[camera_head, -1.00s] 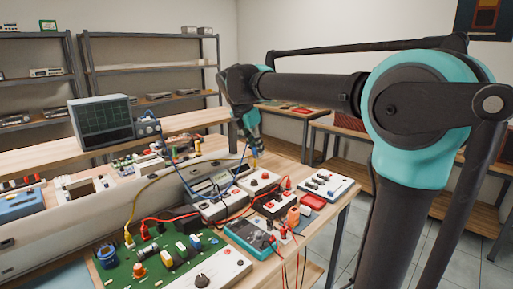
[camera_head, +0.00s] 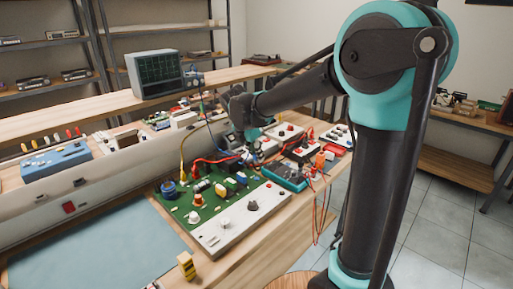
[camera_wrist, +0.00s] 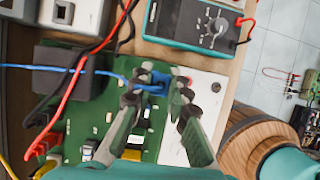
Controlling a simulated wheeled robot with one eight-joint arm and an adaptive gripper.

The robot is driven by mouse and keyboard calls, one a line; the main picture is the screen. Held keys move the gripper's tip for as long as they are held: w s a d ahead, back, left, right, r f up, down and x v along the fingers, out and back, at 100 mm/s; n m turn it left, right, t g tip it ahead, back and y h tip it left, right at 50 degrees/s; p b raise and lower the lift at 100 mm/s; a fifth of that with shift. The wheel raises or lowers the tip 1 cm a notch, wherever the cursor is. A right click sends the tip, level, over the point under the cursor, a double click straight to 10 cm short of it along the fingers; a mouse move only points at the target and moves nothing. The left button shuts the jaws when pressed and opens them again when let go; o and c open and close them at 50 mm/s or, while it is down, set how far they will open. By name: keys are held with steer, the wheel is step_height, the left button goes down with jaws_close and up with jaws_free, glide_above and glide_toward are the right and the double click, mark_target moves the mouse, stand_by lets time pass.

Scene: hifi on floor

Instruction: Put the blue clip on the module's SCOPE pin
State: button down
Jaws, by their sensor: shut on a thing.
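In the wrist view my gripper (camera_wrist: 160,88) is shut on the blue clip (camera_wrist: 155,82), which sits between the fingertips. A blue lead (camera_wrist: 100,71) runs from it to the left. Below it is the green circuit board (camera_wrist: 112,93) with a white panel (camera_wrist: 205,93). I cannot tell whether the clip touches anything on the board. In the head view my gripper (camera_head: 260,150) is beyond the board (camera_head: 208,207), and the clip is too small to make out. No SCOPE label is readable in either view, so I cannot tell which pin it is.
A teal multimeter (camera_wrist: 195,20) lies beside the board, and red and black leads (camera_wrist: 80,60) cross near my gripper. An oscilloscope (camera_head: 155,73) stands on the raised shelf behind.

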mark_target(255, 163)
steer(key=shift+f, duration=2.8)
steer(key=shift+f, duration=0.8)
steer(key=c, duration=1.4)
jaws_free()
steer(key=shift+o, duration=0.2)
steer(key=v, duration=1.2)
steer(key=shift+w, duration=0.15)
